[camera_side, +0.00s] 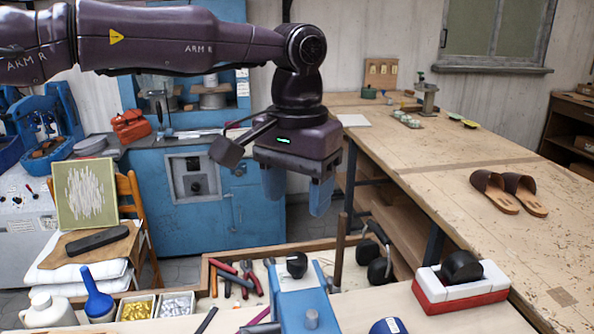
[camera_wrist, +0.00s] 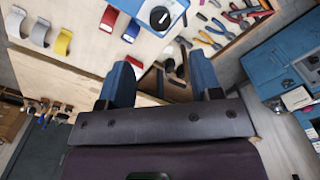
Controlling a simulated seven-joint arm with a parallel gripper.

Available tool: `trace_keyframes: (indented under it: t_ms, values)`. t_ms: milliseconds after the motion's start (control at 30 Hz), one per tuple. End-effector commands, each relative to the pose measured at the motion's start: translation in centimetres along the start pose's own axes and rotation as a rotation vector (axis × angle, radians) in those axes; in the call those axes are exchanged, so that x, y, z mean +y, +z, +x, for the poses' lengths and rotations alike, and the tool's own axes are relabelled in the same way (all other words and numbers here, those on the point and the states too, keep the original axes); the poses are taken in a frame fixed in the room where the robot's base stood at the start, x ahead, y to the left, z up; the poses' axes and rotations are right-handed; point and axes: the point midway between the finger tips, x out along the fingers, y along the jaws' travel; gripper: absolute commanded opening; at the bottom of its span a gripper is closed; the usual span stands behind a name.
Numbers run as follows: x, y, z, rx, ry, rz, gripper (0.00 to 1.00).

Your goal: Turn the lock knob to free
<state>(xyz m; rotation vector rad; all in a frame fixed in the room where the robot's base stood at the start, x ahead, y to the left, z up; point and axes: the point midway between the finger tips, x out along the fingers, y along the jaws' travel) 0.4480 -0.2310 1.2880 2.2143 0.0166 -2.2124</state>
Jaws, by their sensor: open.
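A blue fixture (camera_side: 296,303) stands at the front edge of the side view, partly cut off by the frame. A black round knob (camera_side: 296,265) sits on its top, and a small grey cylinder is lower on its front. I cannot tell the knob's lock setting. My gripper (camera_side: 297,195) hangs above and behind the fixture, with its two blue fingers apart and nothing between them. The fingers (camera_wrist: 160,80) also show in the wrist view, clear of the knob.
A wooden tray (camera_side: 205,275) with pliers and other hand tools lies behind the fixture. A brown upright post (camera_side: 340,250) stands right of it. A red and white block with a black top (camera_side: 461,285) is at right. Sandals (camera_side: 509,192) lie on the long bench.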

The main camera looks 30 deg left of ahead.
Motion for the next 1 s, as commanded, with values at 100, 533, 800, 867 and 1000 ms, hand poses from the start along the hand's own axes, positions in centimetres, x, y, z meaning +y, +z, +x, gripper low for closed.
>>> trace_keyframes:
  t_ms: [100, 533, 800, 867, 1000]
  values:
    - [0.0, -0.1, -1.7, 0.002, 0.001, -0.001, 0.59]
    - [0.0, 0.0, -2.9, -0.001, -0.001, -0.001, 0.59]
    - [0.1, -0.1, -2.9, 0.007, 0.004, 0.019, 0.59]
    - [0.2, -0.5, -2.2, 0.025, 0.01, 0.056, 0.59]
    - [-0.9, 0.7, 0.1, 0.013, 0.004, 0.133, 0.59]
